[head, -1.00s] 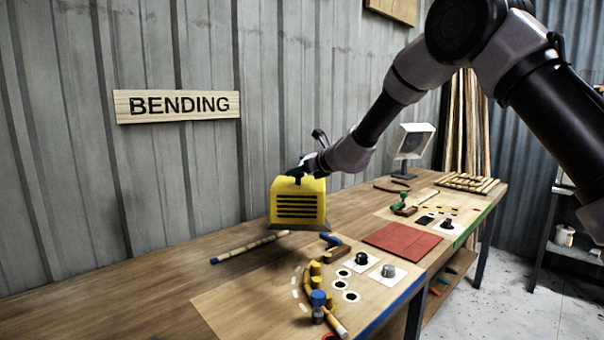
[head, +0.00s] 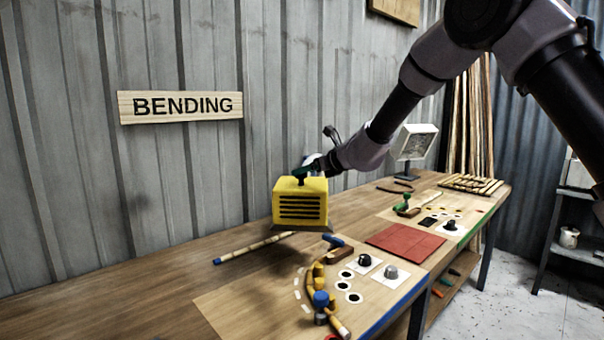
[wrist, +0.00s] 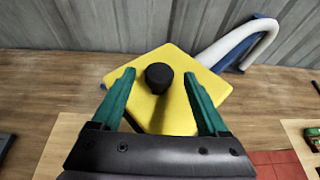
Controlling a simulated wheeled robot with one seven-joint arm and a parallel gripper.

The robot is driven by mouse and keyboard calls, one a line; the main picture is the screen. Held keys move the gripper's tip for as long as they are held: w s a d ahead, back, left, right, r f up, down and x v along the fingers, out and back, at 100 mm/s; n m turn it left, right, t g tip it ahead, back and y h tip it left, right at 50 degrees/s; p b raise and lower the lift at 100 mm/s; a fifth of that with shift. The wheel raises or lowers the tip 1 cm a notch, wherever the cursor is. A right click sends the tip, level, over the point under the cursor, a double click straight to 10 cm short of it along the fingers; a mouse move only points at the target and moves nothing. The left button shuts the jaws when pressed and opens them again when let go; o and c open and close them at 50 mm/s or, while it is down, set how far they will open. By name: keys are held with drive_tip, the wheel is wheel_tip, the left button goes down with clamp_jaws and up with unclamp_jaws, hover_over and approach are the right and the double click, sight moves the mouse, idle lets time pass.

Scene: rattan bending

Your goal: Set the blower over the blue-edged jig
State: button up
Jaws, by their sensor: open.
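The blower (head: 300,204) is a yellow box with dark slats, a grey lower rim and a black knob on top. It is at the back of the bench, left of the jig; I cannot tell what it rests on. In the wrist view the blower (wrist: 165,115) appears turned, its knob (wrist: 158,77) between the fingertips. My gripper (wrist: 159,80) is open, with green fingers on either side of the knob and visible gaps. In the head view my gripper (head: 304,174) is at the blower's top. The blue-edged jig (head: 237,306) is a board at the front of the bench with a curved row of yellow pegs.
A cane with a blue end (head: 250,247) lies behind the jig. A red mat (head: 405,241) separates it from a green-edged board (head: 462,237). A lamp-like panel (head: 414,142) stands at the back right. The left bench is clear.

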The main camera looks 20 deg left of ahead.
drive_tip(key=v, duration=0.7)
drive_tip(key=shift+d, duration=0.2)
drive_tip(key=s+d+r+n+g, duration=0.1)
drive_tip(key=s+d+r+n, duration=0.35)
drive_tip(key=d+r, duration=0.4)
drive_tip(key=s+d+r+n, duration=0.4)
drive_tip(key=d+r+n, duration=0.15)
drive_tip(key=d, duration=0.55)
drive_tip(key=s+d+f+n+h, duration=0.1)
drive_tip(key=s+d+n+h, duration=0.2)
drive_tip(key=s+d, duration=0.3)
drive_tip(key=s+d+f+n+h, duration=0.2)
drive_tip(key=s+d, duration=0.3)
drive_tip(key=d, duration=0.7)
drive_tip(key=s+d+f+n+t+h, duration=0.1)
drive_tip(key=s+d+n+h, duration=0.3)
drive_tip(key=d, duration=0.5)
drive_tip(key=s+n, duration=0.1)
drive_tip(key=s, duration=0.1)
drive_tip(key=shift+s+f, duration=0.3)
drive_tip(key=shift+s, duration=0.05)
